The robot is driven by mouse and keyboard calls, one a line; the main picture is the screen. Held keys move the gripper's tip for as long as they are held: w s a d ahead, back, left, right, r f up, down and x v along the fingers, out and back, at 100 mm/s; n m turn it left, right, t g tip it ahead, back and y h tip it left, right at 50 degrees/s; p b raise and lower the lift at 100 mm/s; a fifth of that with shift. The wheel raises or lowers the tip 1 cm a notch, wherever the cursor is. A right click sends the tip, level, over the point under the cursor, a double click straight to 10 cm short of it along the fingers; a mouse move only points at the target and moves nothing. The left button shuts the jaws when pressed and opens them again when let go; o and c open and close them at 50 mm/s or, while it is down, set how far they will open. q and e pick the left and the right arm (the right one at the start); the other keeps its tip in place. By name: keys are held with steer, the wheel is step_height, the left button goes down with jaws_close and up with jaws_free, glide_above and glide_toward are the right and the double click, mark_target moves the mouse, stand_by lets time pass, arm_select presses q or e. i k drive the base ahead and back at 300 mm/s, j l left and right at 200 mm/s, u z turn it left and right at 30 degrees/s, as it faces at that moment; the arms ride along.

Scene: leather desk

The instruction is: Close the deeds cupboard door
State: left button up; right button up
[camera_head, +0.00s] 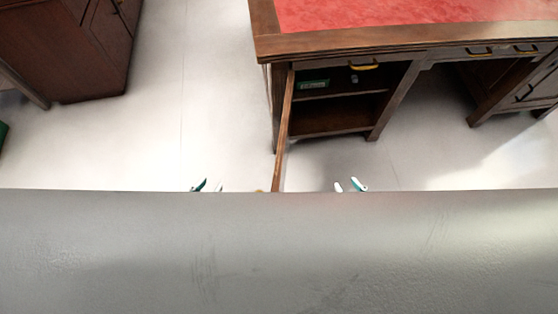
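The deeds cupboard door (284,125) is a brown wooden panel in the left pedestal of the desk. It stands wide open, seen nearly edge-on, and sticks out from the pedestal's left side towards me. Its near end is hidden behind my grey body. A small yellowish bit shows left of that end, perhaps its handle. The open cupboard (330,122) shows a shelf. My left gripper (209,186) is left of the door, and my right gripper (349,186) is right of it, in front of the opening. Only fingertips show, apart and empty; neither touches the door.
The desk (410,43) has a red leather top (410,12) and brass-handled drawers. A green box (314,85) and a small grey object (354,78) are inside the pedestal. A dark wooden cabinet (70,50) stands at the upper left. Pale floor (190,90) between them is clear.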

mark_target(278, 156)
steer(key=j+z, duration=0.3)
steer(key=j, duration=0.15)
steer(key=j+z, duration=0.3)
steer(key=j, duration=0.15)
steer(key=k+j+z, duration=0.1)
steer(key=j+z, duration=0.2)
steer(key=k+j+z, duration=0.15)
steer(key=j+z, duration=0.15)
steer(key=j, duration=0.25)
steer(key=k+j+u, duration=0.2)
steer(key=k+l, duration=0.05)
steer(key=l, duration=0.05)
